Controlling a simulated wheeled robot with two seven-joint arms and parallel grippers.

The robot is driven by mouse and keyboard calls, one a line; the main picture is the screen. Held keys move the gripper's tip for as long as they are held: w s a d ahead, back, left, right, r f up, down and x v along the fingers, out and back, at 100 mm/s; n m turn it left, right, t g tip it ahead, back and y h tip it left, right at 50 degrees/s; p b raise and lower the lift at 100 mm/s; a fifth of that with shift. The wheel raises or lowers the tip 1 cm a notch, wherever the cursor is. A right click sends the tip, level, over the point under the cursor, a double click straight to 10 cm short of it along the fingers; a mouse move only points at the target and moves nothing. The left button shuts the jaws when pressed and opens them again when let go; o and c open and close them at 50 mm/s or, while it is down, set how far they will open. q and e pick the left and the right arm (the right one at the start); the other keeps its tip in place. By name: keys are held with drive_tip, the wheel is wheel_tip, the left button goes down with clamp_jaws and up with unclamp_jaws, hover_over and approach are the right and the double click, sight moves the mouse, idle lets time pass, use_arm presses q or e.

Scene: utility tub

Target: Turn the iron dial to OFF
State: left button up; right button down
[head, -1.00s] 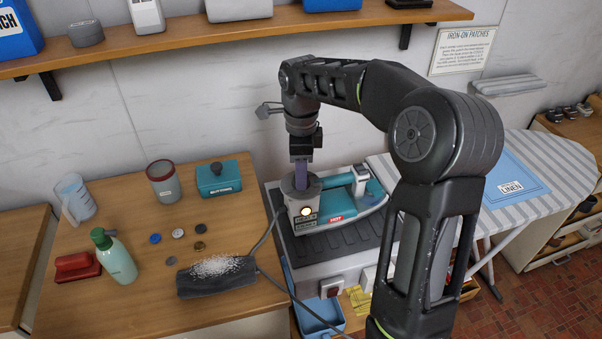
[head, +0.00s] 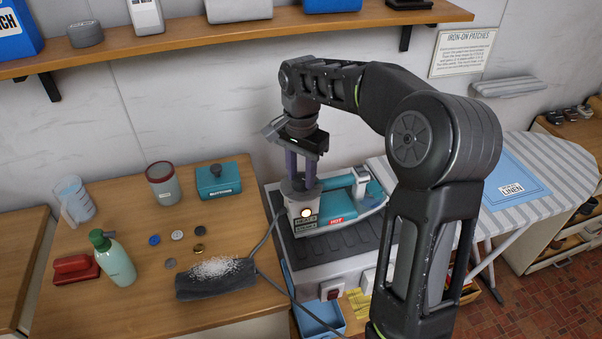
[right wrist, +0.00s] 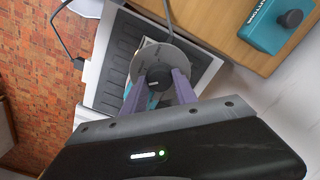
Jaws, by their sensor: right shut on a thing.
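The teal and grey iron (head: 347,208) stands on a dark ribbed pad, with a lit round lamp and a red HOT label on its side. Its dial, a grey disc with a dark knob (right wrist: 158,75), is on top at the iron's left end in the head view. My right gripper (head: 300,184) points down from above, its two purple fingers closed on the dial's knob. In the right wrist view the fingers (right wrist: 157,82) sit on either side of the knob. The dial's markings are too small to read. My left gripper is not in view.
The wooden table (head: 120,300) at left holds a green bottle (head: 115,260), a teal button box (head: 218,181), loose buttons and a dark cushion (head: 215,284). A striped ironing board (head: 560,160) stands at right. A shelf (head: 200,45) runs above, and the iron's cord hangs beside it.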

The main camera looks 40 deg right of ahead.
drive_tip(key=n, duration=1.4)
drive_tip(key=shift+n, duration=0.3)
drive_tip(key=n, duration=0.3)
drive_tip(key=shift+n, duration=0.3)
drive_tip(key=n, duration=0.3)
drive_tip(key=shift+n, duration=0.3)
drive_tip(key=n+p, duration=0.1)
drive_tip(key=n, duration=0.5)
drive_tip(key=shift+n, duration=0.3)
drive_tip(key=c, duration=1)
unclamp_jaws()
